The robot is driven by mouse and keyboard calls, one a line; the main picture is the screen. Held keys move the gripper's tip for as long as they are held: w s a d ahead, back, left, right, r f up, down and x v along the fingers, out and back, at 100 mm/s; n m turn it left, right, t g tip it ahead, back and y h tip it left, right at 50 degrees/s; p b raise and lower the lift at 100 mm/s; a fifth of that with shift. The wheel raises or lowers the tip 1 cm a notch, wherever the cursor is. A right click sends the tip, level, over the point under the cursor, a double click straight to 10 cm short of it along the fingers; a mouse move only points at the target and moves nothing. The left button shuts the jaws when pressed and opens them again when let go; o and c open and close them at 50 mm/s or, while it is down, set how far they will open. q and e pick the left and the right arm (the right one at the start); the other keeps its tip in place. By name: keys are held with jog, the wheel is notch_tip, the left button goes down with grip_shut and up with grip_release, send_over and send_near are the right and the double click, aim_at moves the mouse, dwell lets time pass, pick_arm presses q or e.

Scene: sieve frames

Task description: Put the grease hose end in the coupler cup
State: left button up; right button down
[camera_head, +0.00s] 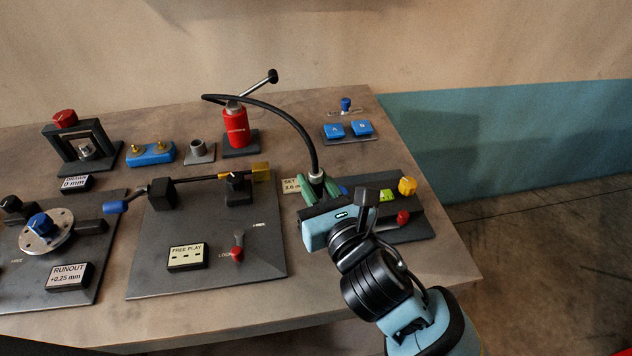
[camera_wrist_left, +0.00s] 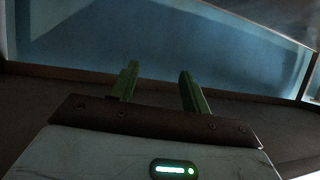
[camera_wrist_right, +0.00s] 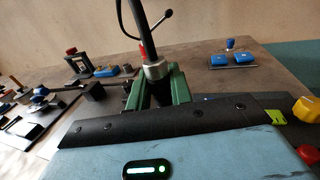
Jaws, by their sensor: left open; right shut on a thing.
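The grease hose (camera_head: 270,109) is black and arcs from the top of the red grease pump (camera_head: 236,128) down to the right. Its thick grey end (camera_head: 317,176) is held upright between the green fingers of my right gripper (camera_head: 319,188), which is shut on it above the right-hand panel. The held end also shows in the right wrist view (camera_wrist_right: 156,71). The coupler cup (camera_head: 197,146) looks like the small grey open cup on a plate left of the pump, well away from the hose end. My left gripper (camera_wrist_left: 160,84) is open and empty; the head view does not show it.
Beside the cup stands a blue block (camera_head: 151,154) with brass fittings. A long-bar fixture (camera_head: 205,178) and a dial panel (camera_head: 60,240) fill the front. Coloured knobs (camera_head: 407,186) lie right of my right gripper. Blue blocks (camera_head: 348,129) stand at the back right.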

pick_arm(q)
jog(key=s+d+r+m+g+h, duration=0.1)
jog(key=s+d+m+h, duration=0.2)
jog(key=d, duration=1)
jog(key=s+d+r+m+g+h, duration=0.1)
jog(key=s+d, duration=0.5)
jog(key=d, duration=0.6)
jog(key=m+g+h, duration=0.1)
jog(key=m+h, duration=0.1)
jog(key=shift+s+d+h, duration=0.15)
jog(key=shift+d+h, duration=0.2)
jog(key=shift+h, duration=0.05)
